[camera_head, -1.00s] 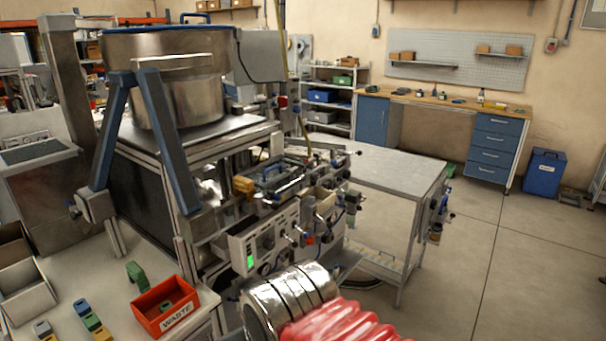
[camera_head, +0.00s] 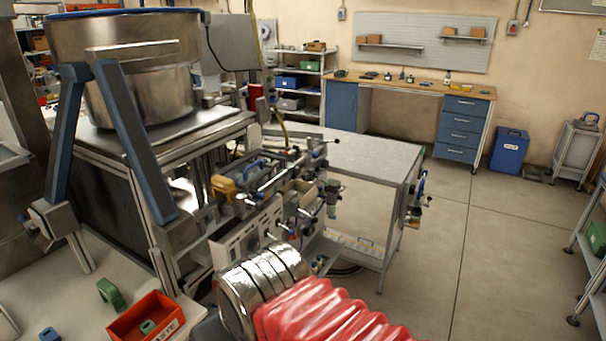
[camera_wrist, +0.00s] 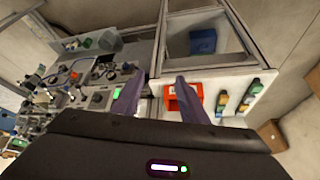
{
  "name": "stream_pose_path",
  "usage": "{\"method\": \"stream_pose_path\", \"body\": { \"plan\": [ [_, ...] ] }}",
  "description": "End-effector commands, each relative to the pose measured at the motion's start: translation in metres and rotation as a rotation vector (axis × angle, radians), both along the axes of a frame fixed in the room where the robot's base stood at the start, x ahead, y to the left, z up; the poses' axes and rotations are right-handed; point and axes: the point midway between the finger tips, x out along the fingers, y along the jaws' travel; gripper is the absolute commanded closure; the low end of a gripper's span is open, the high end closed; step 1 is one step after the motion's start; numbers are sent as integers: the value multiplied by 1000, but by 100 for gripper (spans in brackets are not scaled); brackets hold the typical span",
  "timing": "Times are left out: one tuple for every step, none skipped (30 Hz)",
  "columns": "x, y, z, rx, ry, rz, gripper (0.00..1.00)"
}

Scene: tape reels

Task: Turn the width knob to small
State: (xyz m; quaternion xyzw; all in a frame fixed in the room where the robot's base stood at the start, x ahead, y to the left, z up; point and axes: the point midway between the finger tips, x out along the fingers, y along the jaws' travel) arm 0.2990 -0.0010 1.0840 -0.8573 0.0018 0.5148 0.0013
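The machine's white control panel (camera_head: 240,243) is at the centre of the head view, below the steel tank. My silver and red arm hides its lower part, and I cannot tell which knob is the width knob. In the wrist view the panel (camera_wrist: 98,98) is left of my fingers, small and tilted, with a green light near the left finger. My gripper (camera_wrist: 159,77) is open and empty, its two dark fingers apart. It touches no knob that I can see. In the head view my gripper is hidden.
A red waste bin (camera_head: 147,322) sits on the bench at lower left and shows behind the right finger in the wrist view (camera_wrist: 183,98). Fittings and handles (camera_head: 300,190) jut from the machine's right side. A grey table (camera_head: 365,157) stands beyond. Floor at right is open.

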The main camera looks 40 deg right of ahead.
Motion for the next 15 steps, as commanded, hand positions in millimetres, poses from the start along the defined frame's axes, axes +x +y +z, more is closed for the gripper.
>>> {"method": "stream_pose_path", "body": {
  "plan": [
    [1, -2, -1, 0, 6, -9, 60],
    [1, -4, -2, 1, 10, -17, 60],
    [2, -8, -4, 2, 19, -29, 60],
    [3, -11, -6, 3, 27, -42, 60],
    [4, -15, -8, 6, 35, -56, 60],
    [6, -24, -11, 10, 49, -81, 60],
    [7, -30, -14, 15, 62, -102, 60],
    [9, -35, -17, 20, 75, -123, 60],
    [11, -42, -20, 30, 94, -153, 60],
    [13, -47, -23, 39, 109, -177, 60],
    [15, -53, -26, 51, 122, -202, 60],
    [18, -59, -29, 67, 141, -234, 60],
    [20, -64, -32, 79, 155, -258, 60],
    [22, -69, -34, 94, 168, -283, 60],
    [25, -75, -37, 114, 184, -316, 60]
  ]
}}
